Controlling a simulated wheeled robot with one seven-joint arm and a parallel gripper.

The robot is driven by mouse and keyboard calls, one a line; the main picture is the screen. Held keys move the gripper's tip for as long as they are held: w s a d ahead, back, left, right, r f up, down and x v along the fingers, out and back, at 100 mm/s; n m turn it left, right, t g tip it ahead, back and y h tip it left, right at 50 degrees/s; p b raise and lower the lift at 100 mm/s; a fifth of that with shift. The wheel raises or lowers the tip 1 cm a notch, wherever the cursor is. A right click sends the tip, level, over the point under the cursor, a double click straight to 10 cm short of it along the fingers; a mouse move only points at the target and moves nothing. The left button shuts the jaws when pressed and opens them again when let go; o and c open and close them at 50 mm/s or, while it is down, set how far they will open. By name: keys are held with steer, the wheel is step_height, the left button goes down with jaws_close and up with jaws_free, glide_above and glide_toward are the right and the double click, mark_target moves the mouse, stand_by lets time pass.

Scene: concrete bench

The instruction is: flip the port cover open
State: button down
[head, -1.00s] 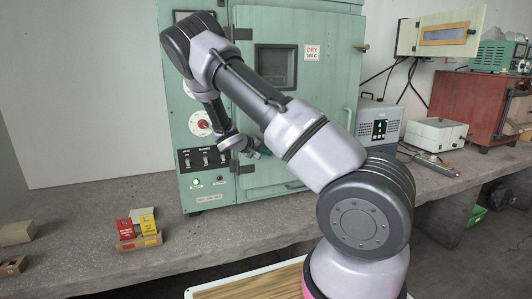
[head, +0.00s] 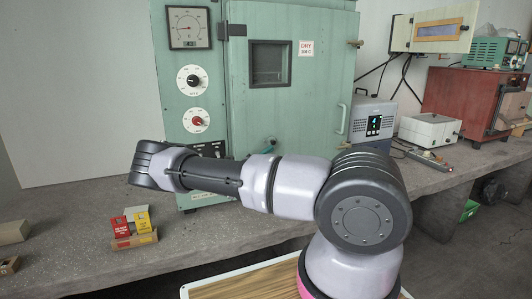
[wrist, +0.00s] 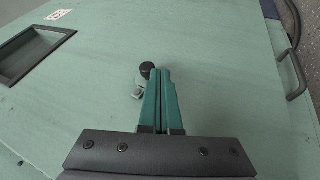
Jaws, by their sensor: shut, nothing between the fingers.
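The port cover appears to be the small round black piece (wrist: 147,70) on the green cabinet door in the wrist view. A small grey metal fitting (wrist: 138,93) sits just below it. My gripper (wrist: 161,72) has two teal fingers, closed together and empty. Their tips are right beside the black piece, on its right; I cannot tell if they touch it. In the head view a bit of my teal fingertips (head: 269,142) shows above my arm, in front of the door. The rest of my gripper and the port there are hidden by my arm.
The green cabinet (head: 330,90) has a dark window (head: 270,63), a door handle (head: 341,120) and dials on its left panel. Red and yellow boxes (head: 133,225) stand on the concrete bench at left. A grey instrument (head: 373,122) stands to its right.

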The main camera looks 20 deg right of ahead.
steer(key=s+a+f, duration=0.4)
steer(key=a+f, duration=0.3)
steer(key=a, duration=0.2)
steer(key=shift+a, duration=0.3)
stand_by(0.5)
